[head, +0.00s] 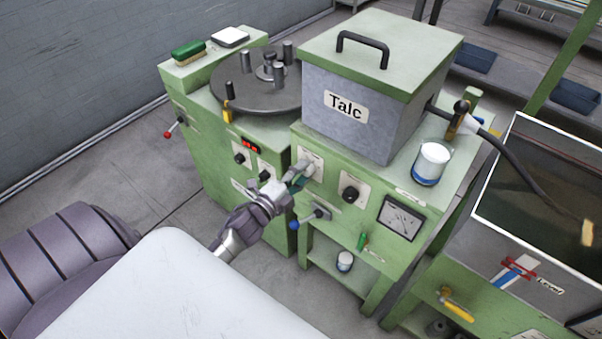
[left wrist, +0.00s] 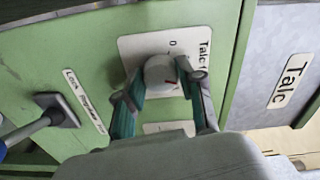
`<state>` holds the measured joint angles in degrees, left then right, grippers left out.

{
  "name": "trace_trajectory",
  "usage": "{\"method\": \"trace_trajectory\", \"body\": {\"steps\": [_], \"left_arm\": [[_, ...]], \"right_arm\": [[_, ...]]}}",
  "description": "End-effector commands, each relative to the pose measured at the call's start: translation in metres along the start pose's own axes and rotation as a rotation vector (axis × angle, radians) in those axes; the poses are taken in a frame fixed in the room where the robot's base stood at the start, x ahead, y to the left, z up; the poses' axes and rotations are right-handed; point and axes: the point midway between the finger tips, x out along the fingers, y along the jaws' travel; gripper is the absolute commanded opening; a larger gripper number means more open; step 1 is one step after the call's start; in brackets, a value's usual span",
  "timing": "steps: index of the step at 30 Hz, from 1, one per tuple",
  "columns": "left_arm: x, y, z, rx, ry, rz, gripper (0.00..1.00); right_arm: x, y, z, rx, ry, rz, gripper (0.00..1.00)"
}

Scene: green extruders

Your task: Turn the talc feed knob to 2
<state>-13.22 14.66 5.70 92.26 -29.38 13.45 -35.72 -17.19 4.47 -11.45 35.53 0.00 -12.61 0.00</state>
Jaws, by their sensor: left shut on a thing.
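The talc feed knob (left wrist: 160,74) is a pale round knob with a small red mark on a white dial plate (left wrist: 140,48). The plate shows a "0" and part of the word "Talc"; its other figures are hidden. My left gripper (left wrist: 164,88) is shut on the knob, one teal-padded finger on each side. In the head view my left gripper (head: 298,174) reaches the green machine's front at the plate (head: 313,160), below the grey hopper marked Talc (head: 345,106). The knob's exact setting cannot be read. My right gripper is not in view.
Beside the plate are a black knob (head: 350,194) and a meter (head: 401,218). A blue-tipped lever (head: 318,214) sits just below my gripper; it also shows in the left wrist view (left wrist: 40,122). A white jar (head: 433,160) stands on the machine top. Grey floor lies left.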

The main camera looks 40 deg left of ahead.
Motion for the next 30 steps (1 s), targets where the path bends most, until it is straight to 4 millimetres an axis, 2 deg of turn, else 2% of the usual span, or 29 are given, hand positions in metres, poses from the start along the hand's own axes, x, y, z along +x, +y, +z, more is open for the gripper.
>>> {"method": "trace_trajectory", "body": {"steps": [1, 2, 6, 17, 20, 30], "left_arm": [[-0.001, 0.002, -0.001, -0.001, 0.0, 0.004, 0.03], [-0.001, 0.002, -0.001, -0.002, 0.0, 0.004, 0.43], [-0.001, 0.002, 0.0, -0.002, 0.0, 0.003, 0.63], [-0.005, 0.001, 0.0, -0.002, 0.0, 0.002, 0.63], [-0.019, 0.002, 0.0, -0.002, -0.001, 0.004, 0.63], [-0.09, 0.002, 0.0, -0.002, -0.002, 0.005, 0.63]], "right_arm": [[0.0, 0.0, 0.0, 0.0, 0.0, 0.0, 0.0], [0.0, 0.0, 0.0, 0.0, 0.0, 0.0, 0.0], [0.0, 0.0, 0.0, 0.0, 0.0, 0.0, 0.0], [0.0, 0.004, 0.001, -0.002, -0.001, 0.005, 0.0], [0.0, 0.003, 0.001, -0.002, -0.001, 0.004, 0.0], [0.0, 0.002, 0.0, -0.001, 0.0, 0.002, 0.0]]}}
